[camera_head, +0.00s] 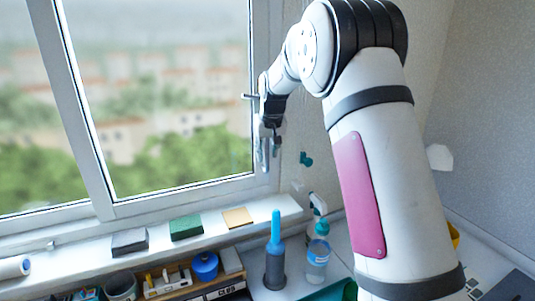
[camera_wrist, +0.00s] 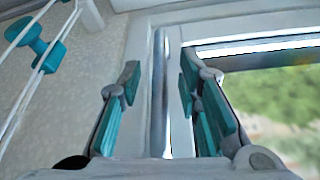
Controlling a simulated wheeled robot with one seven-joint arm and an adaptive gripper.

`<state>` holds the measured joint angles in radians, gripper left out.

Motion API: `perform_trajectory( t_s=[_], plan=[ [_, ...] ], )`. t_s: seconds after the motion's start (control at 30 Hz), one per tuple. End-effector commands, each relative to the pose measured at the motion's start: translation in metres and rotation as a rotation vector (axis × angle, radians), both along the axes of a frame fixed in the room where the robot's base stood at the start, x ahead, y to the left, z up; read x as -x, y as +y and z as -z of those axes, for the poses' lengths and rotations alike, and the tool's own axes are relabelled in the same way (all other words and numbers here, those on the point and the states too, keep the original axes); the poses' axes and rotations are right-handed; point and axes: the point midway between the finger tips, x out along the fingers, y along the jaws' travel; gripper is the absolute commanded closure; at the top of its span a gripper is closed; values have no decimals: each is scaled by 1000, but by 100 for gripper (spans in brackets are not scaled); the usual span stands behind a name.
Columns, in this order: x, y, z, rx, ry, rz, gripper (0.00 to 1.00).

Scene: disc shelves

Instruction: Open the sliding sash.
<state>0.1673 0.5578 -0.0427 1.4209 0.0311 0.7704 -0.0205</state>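The sash frame also shows in the wrist view (camera_wrist: 260,42). There, a grey vertical bar (camera_wrist: 159,95), which looks like the sash handle, stands between the two teal-padded fingers of my gripper (camera_wrist: 160,85). The fingers are apart with a gap on each side of the bar, so my gripper is open. My gripper hides the bar in the head view.
The sill below holds grey, green (camera_head: 186,227) and tan (camera_head: 237,218) blocks. A blue-topped bottle (camera_head: 275,255) and a spray bottle (camera_head: 317,255) stand below my gripper. Teal fittings on white cords (camera_wrist: 42,50) hang by the wall beside the window.

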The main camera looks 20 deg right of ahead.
Motion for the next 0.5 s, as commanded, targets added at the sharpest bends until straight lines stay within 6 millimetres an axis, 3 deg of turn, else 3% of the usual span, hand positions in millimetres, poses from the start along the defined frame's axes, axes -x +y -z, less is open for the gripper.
perform_trajectory(
  t_s=[0.2,0.47,0.5],
  plan=[
    [-5,-1,12,0,0,0,69],
    [-5,-1,13,0,0,0,69],
    [-5,-1,13,0,0,0,75]
  ],
)
